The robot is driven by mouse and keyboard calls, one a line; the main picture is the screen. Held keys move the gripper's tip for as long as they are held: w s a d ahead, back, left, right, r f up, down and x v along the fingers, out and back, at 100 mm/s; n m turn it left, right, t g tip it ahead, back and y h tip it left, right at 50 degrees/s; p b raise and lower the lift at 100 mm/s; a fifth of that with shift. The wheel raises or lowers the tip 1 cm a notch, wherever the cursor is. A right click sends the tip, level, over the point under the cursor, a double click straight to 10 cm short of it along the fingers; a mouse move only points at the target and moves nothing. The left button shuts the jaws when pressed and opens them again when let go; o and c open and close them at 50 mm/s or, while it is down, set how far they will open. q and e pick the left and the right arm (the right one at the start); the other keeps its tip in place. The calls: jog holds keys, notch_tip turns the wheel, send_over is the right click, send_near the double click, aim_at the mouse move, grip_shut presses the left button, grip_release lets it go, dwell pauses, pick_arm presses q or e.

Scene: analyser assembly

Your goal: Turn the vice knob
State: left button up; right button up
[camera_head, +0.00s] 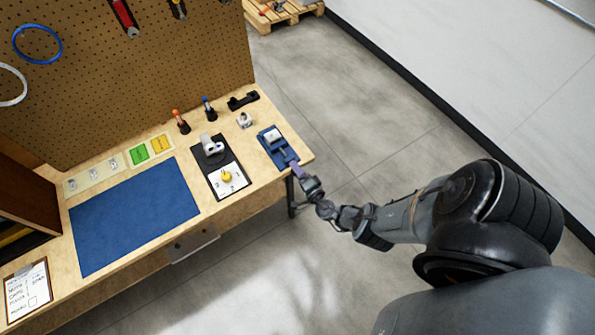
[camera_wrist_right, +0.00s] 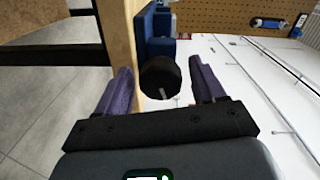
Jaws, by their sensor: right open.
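The blue vice (camera_head: 277,146) sits at the right end of the wooden workbench, and its blue body (camera_wrist_right: 158,28) also shows in the right wrist view. Its round black knob (camera_wrist_right: 160,77), with a small grey bar on it, faces the right wrist camera. My right gripper (camera_head: 295,169) is at the vice's front end, by the bench edge. In the wrist view its two purple fingers (camera_wrist_right: 160,66) are open, one on each side of the knob, with a visible gap on both sides. The knob is hard to make out in the head view. My left gripper is not in view.
On the bench (camera_head: 252,187) are a blue mat (camera_head: 135,215), a black-and-white board with a yellow knob (camera_head: 226,176), two small drivers and a black holder (camera_head: 243,101). A pegboard (camera_head: 130,80) stands behind. Floor right of the bench is clear.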

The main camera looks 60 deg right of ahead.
jog(key=p+v, duration=0.3)
jog(key=v, duration=0.8)
dwell(0.3)
